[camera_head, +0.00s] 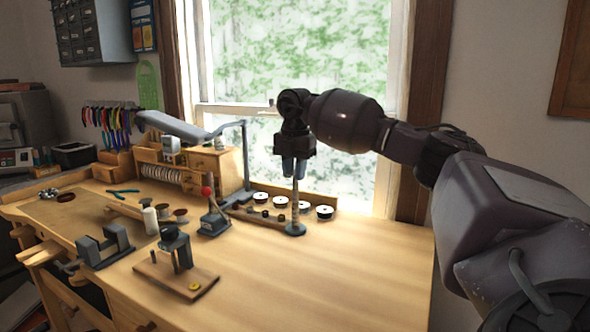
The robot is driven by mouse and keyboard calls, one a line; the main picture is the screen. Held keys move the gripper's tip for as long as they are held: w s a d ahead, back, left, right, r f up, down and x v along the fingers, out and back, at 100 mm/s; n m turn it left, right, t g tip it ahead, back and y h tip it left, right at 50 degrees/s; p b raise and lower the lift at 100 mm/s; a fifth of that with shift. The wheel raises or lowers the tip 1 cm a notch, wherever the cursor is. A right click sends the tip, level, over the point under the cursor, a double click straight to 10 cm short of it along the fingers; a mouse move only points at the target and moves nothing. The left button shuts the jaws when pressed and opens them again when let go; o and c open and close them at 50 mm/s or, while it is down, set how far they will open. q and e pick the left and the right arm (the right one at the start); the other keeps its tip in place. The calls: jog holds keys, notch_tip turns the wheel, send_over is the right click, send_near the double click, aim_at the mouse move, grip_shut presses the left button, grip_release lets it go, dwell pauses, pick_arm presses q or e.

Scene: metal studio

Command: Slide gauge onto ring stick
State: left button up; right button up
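The ring stick (295,210) stands upright on a dark round base toward the back of the bench, in front of the window. My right gripper (294,176) points straight down over it, with its fingertips at the upper part of the stick. The fingers look bluish and close together. Whether they are shut on anything is too small to tell. I cannot make out the gauge for certain; it may be hidden at the fingers. My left gripper is not in view.
A wooden board (176,277) carries a dark tool and a yellow piece. The bench's right front (350,280) is clear.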

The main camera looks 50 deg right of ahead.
jog(key=shift+o, duration=1.2)
notch_tip(320, 180, down, 3)
jog(key=shift+a+r, duration=0.15)
jog(key=shift+o, duration=1.2)
jog(key=shift+w, duration=0.2)
jog(key=shift+o, duration=0.2)
jog(key=shift+w+d, duration=0.1)
jog(key=shift+d, duration=0.15)
jog(key=shift+s+a+r, duration=0.15)
jog(key=shift+s+r, duration=0.1)
jog(key=shift+r, duration=0.2)
jog(key=shift+w, duration=0.1)
notch_tip(320, 180, up, 11)
jog(key=shift+f+p, duration=0.2)
jog(key=shift+p, duration=0.6)
